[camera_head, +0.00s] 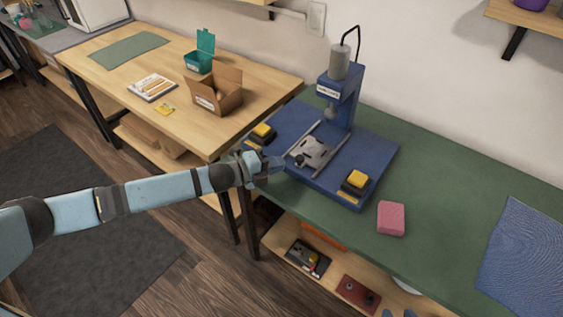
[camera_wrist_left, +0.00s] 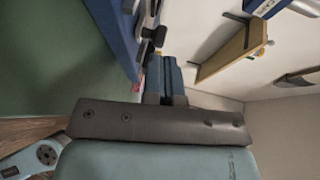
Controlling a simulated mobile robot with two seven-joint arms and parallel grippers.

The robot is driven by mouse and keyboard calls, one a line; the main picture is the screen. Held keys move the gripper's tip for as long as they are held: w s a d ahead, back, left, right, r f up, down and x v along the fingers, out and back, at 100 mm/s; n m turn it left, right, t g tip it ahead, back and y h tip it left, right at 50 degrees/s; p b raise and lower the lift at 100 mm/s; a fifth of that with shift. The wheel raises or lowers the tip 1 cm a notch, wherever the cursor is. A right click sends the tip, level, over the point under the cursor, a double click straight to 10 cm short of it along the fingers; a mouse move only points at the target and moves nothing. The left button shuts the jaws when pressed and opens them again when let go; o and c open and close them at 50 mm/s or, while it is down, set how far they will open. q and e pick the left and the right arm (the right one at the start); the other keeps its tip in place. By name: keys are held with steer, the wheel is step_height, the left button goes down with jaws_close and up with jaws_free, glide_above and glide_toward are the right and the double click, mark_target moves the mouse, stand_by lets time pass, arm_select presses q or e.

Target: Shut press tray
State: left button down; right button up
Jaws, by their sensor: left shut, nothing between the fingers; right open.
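The blue press (camera_head: 343,95) stands on the green bench top, its head above two rails. The grey press tray (camera_head: 312,151) sits on the rails, pulled out in front of the press column. My left gripper (camera_head: 277,164) is shut and empty, at the front left edge of the press base, just in front of the tray. In the left wrist view its blue fingers (camera_wrist_left: 165,78) are together, close to a dark knob (camera_wrist_left: 158,37) beside the blue base. Whether they touch is unclear. My right gripper (camera_head: 399,313) shows only its two fingertips, apart, at the bottom edge.
Yellow buttons on black blocks (camera_head: 263,132) (camera_head: 355,181) flank the tray. A pink sponge (camera_head: 391,218) and a blue mat (camera_head: 526,258) lie to the right. A wooden table (camera_head: 180,50) with an open cardboard box (camera_head: 217,93) stands left. A shelf below holds parts.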

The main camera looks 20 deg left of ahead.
arm_select(q)
steer(key=v, duration=0.5)
steer(key=shift+s, duration=0.15)
steer(key=s+a+r+m+g+h+p, duration=0.1)
steer(key=s+r+m+p, duration=0.35)
steer(key=m, duration=0.45)
steer(key=m+g+y+p, duration=0.1)
steer(key=m+y+p, duration=0.2)
steer(key=m+p, duration=0.45)
glide_toward(296, 160)
steer(key=shift+m, duration=0.75)
steer(key=b+x, duration=0.1)
steer(key=x, duration=0.4)
steer(key=shift+w+d+f+b, duration=0.15)
steer(key=shift+d+f+b, duration=0.05)
steer(key=shift+f+b, duration=0.1)
steer(key=shift+w+d+f, duration=0.1)
steer(key=shift+w+d, duration=0.45)
arm_select(e)
step_height(296, 160, up, 7)
steer(key=s, duration=0.1)
steer(key=shift+d+n, duration=0.3)
steer(key=shift+d, duration=0.05)
